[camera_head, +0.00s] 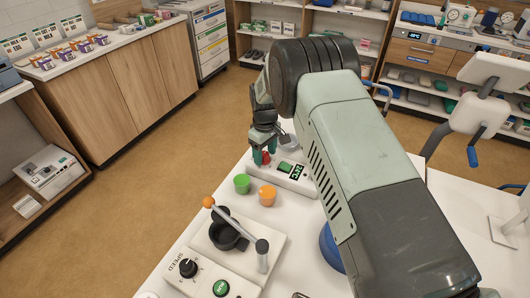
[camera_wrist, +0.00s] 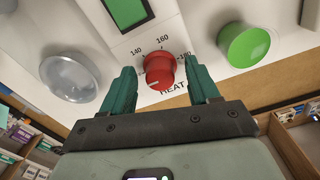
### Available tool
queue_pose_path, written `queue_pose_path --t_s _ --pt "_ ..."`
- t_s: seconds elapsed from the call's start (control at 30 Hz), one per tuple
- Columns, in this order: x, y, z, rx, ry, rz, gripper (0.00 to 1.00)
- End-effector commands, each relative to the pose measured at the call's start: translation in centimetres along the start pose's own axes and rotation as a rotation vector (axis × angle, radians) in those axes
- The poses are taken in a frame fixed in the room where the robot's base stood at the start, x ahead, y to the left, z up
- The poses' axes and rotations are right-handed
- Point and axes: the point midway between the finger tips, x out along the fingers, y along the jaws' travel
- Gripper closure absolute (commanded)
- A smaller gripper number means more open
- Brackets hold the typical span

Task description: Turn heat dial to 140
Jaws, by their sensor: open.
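The red heat dial (camera_wrist: 159,70) is on a white panel in the wrist view, with 140, 160, 180 and HEAT printed around it. A small pale mark shows low on its face; the exact setting is not clear. My gripper (camera_wrist: 160,64) is open, with one green finger on each side of the dial and apparent gaps between. In the head view my gripper (camera_head: 263,150) is over the red dial (camera_head: 266,158) at the left end of the white heat unit (camera_head: 311,187).
Nearer is a device with a SPEED knob (camera_head: 188,268) and an orange-tipped lever (camera_head: 208,202).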

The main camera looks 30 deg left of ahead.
Motion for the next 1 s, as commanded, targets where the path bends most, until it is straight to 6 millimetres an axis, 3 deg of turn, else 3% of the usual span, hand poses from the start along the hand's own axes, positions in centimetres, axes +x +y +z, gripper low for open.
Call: queue_pose_path --t_s 0.27,0.67,1.0 --pt "0.17 0.03 -0.01 0.0 0.001 0.001 0.4" --pt "0.15 0.02 0.0 0.0 0.0 0.0 0.96" --pt "0.13 0.0 0.0 0.058 0.0 0.0 0.96"
